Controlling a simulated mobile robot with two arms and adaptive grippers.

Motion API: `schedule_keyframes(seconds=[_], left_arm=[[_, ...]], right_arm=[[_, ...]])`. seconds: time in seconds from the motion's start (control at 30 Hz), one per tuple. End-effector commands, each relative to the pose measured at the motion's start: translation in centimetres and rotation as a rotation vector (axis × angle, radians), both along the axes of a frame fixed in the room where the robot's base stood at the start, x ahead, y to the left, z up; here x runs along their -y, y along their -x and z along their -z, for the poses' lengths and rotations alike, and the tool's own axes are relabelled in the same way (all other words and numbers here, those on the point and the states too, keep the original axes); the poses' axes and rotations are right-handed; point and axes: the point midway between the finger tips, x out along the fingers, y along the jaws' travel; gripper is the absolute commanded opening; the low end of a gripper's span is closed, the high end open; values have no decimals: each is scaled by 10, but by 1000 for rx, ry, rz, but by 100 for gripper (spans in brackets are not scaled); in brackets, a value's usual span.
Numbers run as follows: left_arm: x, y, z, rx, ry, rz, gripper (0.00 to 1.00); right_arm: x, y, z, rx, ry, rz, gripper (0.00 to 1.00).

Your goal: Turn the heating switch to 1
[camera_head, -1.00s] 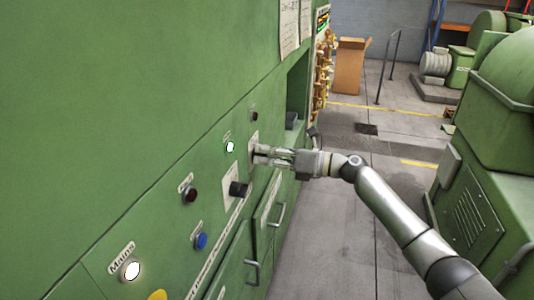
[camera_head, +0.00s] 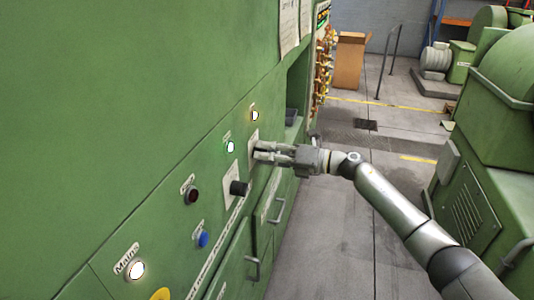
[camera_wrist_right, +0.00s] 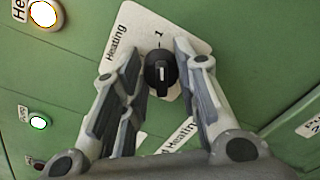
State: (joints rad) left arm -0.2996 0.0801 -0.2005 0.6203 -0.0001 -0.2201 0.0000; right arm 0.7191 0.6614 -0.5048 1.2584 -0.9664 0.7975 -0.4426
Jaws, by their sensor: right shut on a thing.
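The heating switch (camera_wrist_right: 161,71) is a black round knob on a white plate (camera_wrist_right: 133,24) marked "Heating" and "1". In the right wrist view its white mark lines up with the "1". My right gripper (camera_head: 259,151) reaches the green panel from the right and is shut on the knob, with one finger on each side. In the head view the gripper hides the knob, and only part of its plate (camera_head: 253,140) shows. A lamp above the switch (camera_head: 254,115) is lit; it also shows in the right wrist view (camera_wrist_right: 45,15). My left gripper is out of view.
Another black knob (camera_head: 239,188) sits nearer on the panel. A lit green-rimmed lamp (camera_head: 230,147), a dark red button (camera_head: 192,196), a blue button (camera_head: 203,239) and a lit mains lamp (camera_head: 136,270) are close by. Cabinet handles (camera_head: 279,211) stick out below.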

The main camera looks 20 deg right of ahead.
Motion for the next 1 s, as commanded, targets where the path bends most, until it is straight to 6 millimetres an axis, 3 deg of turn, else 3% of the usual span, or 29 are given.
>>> schedule_keyframes(seconds=[0.13,0.17,0.3,0.7,1.0], left_arm=[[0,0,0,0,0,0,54],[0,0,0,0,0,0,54],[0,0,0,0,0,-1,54],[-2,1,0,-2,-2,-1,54],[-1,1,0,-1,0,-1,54]], right_arm=[[1,0,0,0,-2,2,5],[0,0,0,0,-2,2,31],[0,0,0,0,-2,2,49],[5,3,0,0,0,1,50],[50,35,-1,-3,3,3,50]])
